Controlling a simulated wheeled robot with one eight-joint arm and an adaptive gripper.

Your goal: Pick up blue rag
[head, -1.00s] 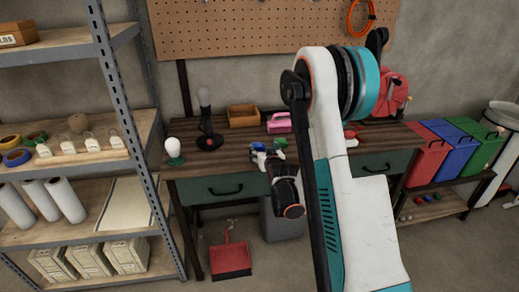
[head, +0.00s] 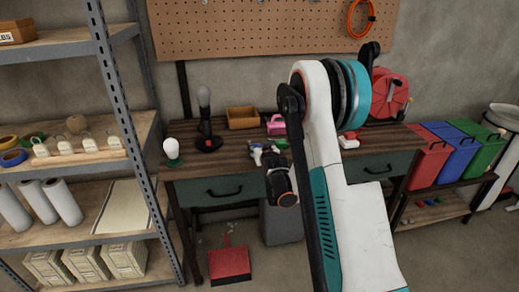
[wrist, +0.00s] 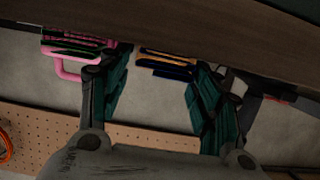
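My gripper (head: 267,150) is at the front of the wooden workbench in the head view, close to the top's level. In the wrist view my gripper (wrist: 160,68) is open, its two teal-padded fingers well apart. A small blue patch (head: 268,149) shows by the fingers in the head view; I cannot tell if it is the rag. The wrist view is inverted and dark. An orange-edged item with a dark blue band (wrist: 168,66) appears between the fingertips, apparently beyond them. No rag can be clearly made out in either view.
The workbench (head: 225,152) carries an orange-brown box (head: 242,117), a pink holder (head: 277,125), a black lamp (head: 206,140) and a white bulb (head: 170,147). A metal shelf (head: 119,95) stands left. Red, blue and green bins stand right.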

